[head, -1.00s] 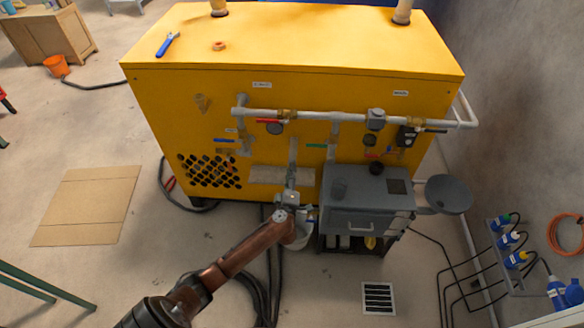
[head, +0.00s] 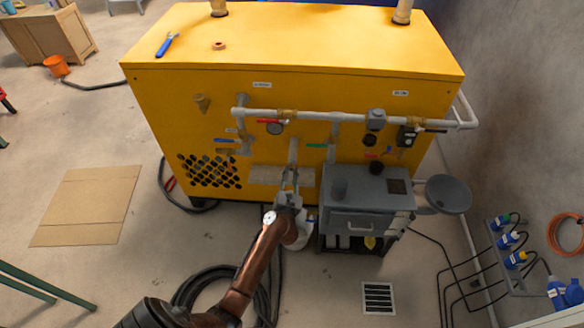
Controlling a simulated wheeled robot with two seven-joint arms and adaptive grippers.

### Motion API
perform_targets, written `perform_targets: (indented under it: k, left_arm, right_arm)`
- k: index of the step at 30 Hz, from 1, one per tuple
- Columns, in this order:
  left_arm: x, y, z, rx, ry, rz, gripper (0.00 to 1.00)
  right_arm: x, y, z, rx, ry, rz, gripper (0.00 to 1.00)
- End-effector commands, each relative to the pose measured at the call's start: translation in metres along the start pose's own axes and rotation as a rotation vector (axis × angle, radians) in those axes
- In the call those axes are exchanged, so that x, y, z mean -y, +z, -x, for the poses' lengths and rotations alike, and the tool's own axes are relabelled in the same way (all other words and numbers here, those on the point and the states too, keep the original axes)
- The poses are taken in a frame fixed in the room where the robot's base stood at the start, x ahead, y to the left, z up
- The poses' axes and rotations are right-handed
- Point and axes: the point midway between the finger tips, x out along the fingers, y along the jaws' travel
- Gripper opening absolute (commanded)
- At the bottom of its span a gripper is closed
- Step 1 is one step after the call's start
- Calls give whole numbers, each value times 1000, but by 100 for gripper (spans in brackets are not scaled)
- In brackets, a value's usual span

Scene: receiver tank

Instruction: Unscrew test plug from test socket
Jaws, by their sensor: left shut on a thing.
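The yellow tank housing (head: 300,90) stands in front of me with grey pipework on its face. My left gripper (head: 289,180) is at the lower end of a short grey vertical pipe (head: 293,151), by a pale plate on the housing. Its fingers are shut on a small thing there. From its place this looks like the test plug at the test socket, but the fingers and the small scale hide both. I cannot tell how far the plug sits in the socket. My right gripper does not show.
A grey cabinet (head: 366,205) stands close to the right of my left gripper, with a round dark pan (head: 448,194) beside it. Black hoses (head: 200,285) lie on the floor below the arm. A blue wrench (head: 167,44) and an orange ring (head: 219,45) lie on top of the housing.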

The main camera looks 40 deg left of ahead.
Motion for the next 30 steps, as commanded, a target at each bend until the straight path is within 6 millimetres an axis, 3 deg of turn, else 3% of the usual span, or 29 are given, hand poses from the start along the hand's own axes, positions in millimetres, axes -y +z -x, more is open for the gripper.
perform_targets:
  k: [10, 30]
  left_arm:
    - [1, -1, 2, -2, 4, 1365, 0]
    - [0, 1, 22, 0, -1, 1352, 0]
  right_arm:
    - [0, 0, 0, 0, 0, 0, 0]
    - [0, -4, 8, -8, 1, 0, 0]
